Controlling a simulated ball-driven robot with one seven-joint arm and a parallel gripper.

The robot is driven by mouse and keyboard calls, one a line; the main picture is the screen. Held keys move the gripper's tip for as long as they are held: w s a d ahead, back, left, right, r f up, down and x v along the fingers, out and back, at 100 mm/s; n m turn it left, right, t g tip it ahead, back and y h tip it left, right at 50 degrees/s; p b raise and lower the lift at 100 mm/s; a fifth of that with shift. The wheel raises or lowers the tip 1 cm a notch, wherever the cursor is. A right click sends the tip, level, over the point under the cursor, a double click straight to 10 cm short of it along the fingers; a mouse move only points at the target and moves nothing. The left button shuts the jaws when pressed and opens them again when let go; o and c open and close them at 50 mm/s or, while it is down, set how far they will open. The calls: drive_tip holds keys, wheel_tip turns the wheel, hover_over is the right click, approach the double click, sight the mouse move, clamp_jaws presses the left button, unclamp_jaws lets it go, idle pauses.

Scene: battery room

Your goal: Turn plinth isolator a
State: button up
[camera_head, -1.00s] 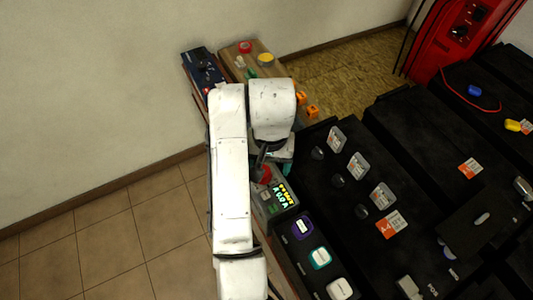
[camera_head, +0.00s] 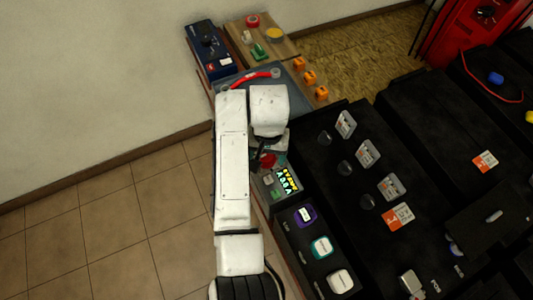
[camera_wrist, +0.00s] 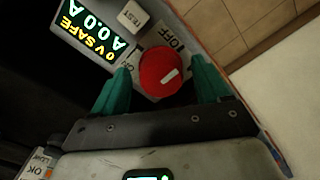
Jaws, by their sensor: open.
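A round red knob (camera_wrist: 162,70) with a white mark sits on a grey panel beside a lit display (camera_wrist: 85,28). The display reads 0 V SAFE and 0.0 A. An OFF label (camera_wrist: 173,38) lies at the upper right of the knob, another label at its left. In the wrist view my gripper (camera_wrist: 160,66) is open, with one teal finger on each side of the knob. I cannot tell whether the fingers touch it. In the head view the red knob (camera_head: 268,160) shows partly beside my white arm; my gripper is mostly hidden there.
Purple (camera_head: 304,214), teal (camera_head: 321,247) and white (camera_head: 340,281) square-topped devices stand below the panel. Black battery cabinets (camera_head: 370,130) fill the right. A blue device (camera_head: 210,50), a wooden board (camera_head: 260,35) and a red handle (camera_head: 250,78) lie behind. The tiled floor at left is clear.

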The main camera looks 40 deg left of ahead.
drive_tip(key=shift+f, duration=0.2)
drive_tip(key=c, duration=1)
